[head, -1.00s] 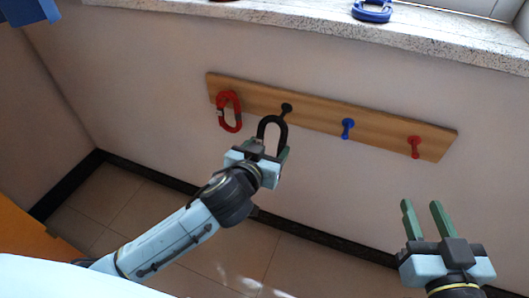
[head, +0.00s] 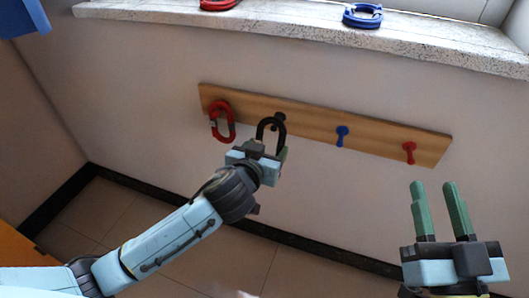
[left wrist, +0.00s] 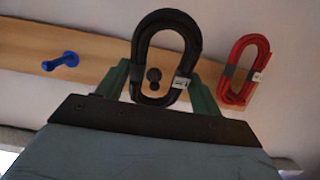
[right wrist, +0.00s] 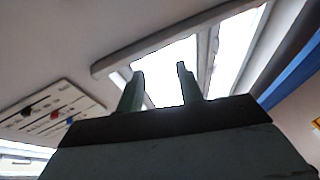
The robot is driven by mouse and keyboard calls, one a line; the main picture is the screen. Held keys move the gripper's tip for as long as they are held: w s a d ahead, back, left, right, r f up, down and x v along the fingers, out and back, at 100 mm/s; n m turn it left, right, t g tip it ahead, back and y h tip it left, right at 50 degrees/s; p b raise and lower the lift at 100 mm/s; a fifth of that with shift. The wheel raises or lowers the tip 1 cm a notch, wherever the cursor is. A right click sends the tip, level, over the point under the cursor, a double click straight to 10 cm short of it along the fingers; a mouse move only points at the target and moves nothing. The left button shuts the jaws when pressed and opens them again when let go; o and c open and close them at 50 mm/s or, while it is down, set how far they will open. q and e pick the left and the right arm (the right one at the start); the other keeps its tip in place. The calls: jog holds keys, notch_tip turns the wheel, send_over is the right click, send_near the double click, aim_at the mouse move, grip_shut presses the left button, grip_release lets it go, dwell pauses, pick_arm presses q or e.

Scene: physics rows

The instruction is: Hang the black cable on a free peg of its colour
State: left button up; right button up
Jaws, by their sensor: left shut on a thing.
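The black cable (head: 262,129) is a coiled loop with a pale tag, held upright in my left gripper (head: 259,151), which is shut on its lower part. The loop is at the black peg (head: 280,119) on the wooden board. In the left wrist view the black peg (left wrist: 153,75) shows inside the opening of the black cable (left wrist: 138,50). I cannot tell whether the loop is around the peg or just in front of it. My right gripper (head: 440,211) is open and empty, low at the right, away from the board.
The wooden peg board (head: 375,141) is on the wall. A red cable (head: 213,118) hangs at its left end, hiding its peg. A blue peg (head: 342,133) and a red peg (head: 409,150) are bare. The stone sill (head: 290,33) above bears a blue cable (head: 362,19) and a red cable (head: 218,4).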

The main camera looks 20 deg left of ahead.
pick_arm(q)
jog(key=b+x, duration=0.1)
jog(key=x, duration=0.3)
pick_arm(e)
jog(key=r+t, duration=0.1)
jog(key=s+r+t, duration=0.1)
jog(key=r+y, duration=0.1)
jog(key=shift+s+t, duration=0.25)
jog(key=shift+t, duration=0.15)
dwell(0.5)
pick_arm(q)
jog(key=o, duration=1.1)
jog(key=shift+s, duration=0.2)
